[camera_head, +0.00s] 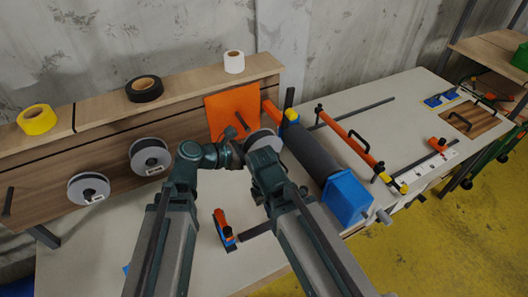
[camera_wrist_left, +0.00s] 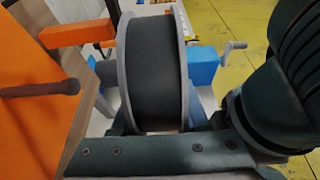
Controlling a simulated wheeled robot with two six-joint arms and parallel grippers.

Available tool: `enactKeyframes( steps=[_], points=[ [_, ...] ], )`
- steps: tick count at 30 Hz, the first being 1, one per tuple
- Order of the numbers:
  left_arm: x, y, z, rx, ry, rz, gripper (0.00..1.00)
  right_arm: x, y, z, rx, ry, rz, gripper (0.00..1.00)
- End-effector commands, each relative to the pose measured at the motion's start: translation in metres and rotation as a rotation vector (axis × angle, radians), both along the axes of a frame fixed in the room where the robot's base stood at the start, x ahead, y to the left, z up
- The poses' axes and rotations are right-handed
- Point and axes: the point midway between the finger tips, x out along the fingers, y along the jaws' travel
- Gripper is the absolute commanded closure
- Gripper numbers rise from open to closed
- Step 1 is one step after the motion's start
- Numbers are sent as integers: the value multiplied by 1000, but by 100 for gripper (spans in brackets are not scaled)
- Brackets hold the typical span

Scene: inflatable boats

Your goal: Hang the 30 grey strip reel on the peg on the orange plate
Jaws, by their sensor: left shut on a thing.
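A reel with a dark strip and grey flanges (camera_head: 264,137) is held by my left gripper (camera_head: 243,150) in front of the board. It fills the middle of the left wrist view (camera_wrist_left: 152,70); no number shows on it. The orange plate (camera_head: 226,103) is on the board, also at the left of the wrist view (camera_wrist_left: 25,135). Its dark peg (camera_head: 241,120) is bare. In the wrist view the peg (camera_wrist_left: 40,89) points toward the reel's left flange, with a gap between. My right arm is beside the left gripper; its jaws cannot be made out.
Two reels (camera_head: 151,156) (camera_head: 88,188) hang on the board left of the plate. Yellow, black and white tape rolls (camera_head: 37,120) (camera_head: 144,89) (camera_head: 234,62) sit on the ledge. A dark roller with a blue end block (camera_head: 345,197) stands close right. An orange-handled tool (camera_head: 223,229) lies on the bench.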

Motion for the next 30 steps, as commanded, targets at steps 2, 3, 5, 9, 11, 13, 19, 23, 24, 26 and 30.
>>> enactKeyframes(
  steps=[2, 3, 5, 9, 11, 13, 19, 23, 24, 26, 30],
  points=[
    [3, 1, 0, -1, 0, 0, 100, 0, 0, 0, 0, 0, 0, 100],
    [5, 2, 0, -1, 0, 0, 100, 0, 0, -1, 0, 0, 0, 100],
    [8, 3, -1, -1, 0, 0, 100, 0, 0, -1, 0, 0, 0, 100],
    [15, 6, -1, -1, 0, 0, 100, 0, 0, -2, 0, 0, 0, 100],
    [19, 7, -2, -1, 0, 0, 100, 0, 0, -2, 0, 0, 0, 100],
    [22, 9, -2, -1, 0, 0, 100, 0, 0, -2, 0, 0, 0, 100],
    [33, 13, -3, -1, 0, -1, 100, 0, 0, -3, 0, 0, 0, 100],
    [39, 16, -4, -2, -1, 0, 100, 0, 0, -4, 0, 0, 0, 100],
    [42, 17, -4, -2, -1, 0, 100, 0, 0, -4, 0, 0, 0, 100],
    [45, 18, -4, -2, -1, 0, 100, 0, 0, -5, 0, 0, 0, 100],
    [52, 21, -5, -2, 0, -1, 100, 0, 0, -5, 0, 0, 0, 100]
  ],
)
